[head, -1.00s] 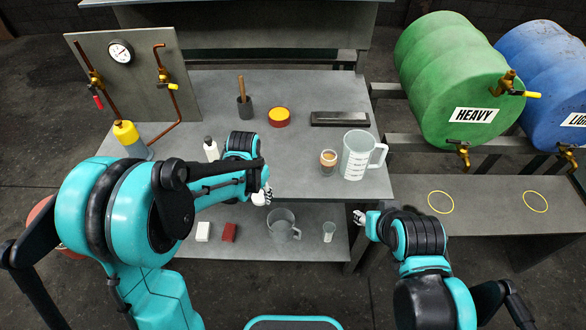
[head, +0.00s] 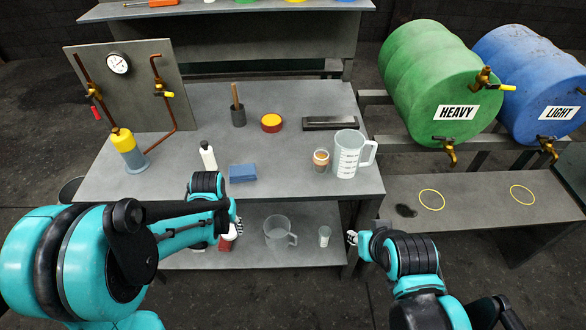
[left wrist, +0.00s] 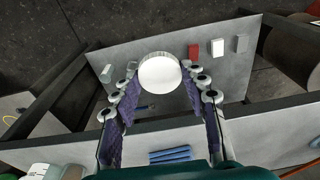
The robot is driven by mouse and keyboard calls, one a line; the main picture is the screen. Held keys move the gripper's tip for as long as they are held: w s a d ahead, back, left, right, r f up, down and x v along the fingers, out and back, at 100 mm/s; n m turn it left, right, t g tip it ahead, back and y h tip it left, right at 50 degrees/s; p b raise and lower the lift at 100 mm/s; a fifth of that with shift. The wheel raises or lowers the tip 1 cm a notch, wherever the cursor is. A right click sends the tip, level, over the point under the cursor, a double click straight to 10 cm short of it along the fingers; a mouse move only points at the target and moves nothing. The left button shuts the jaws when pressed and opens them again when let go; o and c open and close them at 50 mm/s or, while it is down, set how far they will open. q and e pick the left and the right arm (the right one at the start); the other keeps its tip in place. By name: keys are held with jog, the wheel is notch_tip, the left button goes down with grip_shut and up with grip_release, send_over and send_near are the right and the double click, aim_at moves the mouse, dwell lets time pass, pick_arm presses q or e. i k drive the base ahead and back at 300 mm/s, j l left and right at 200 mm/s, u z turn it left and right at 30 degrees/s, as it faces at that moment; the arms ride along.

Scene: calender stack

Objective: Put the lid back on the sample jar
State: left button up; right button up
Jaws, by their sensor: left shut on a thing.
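The sample jar (head: 321,160) appears to be the small clear jar with brownish contents. It stands open and upright on the table, left of the measuring jug. My left gripper (head: 235,228) is shut on a round white lid (head: 229,234), in front of the table's front edge. In the left wrist view the lid (left wrist: 160,72) sits between the fingertips, its round face in view. My right gripper (head: 352,238) is right of the lower shelf with nothing visible in it; its fingers are too small to judge.
A clear measuring jug (head: 346,158) stands close right of the jar. A glass mug (head: 278,233) and small cup (head: 324,236) are on the lower shelf (head: 262,260).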

aim_at(320, 159)
jog(key=j+z, duration=0.15)
jog(key=j, duration=1.75)
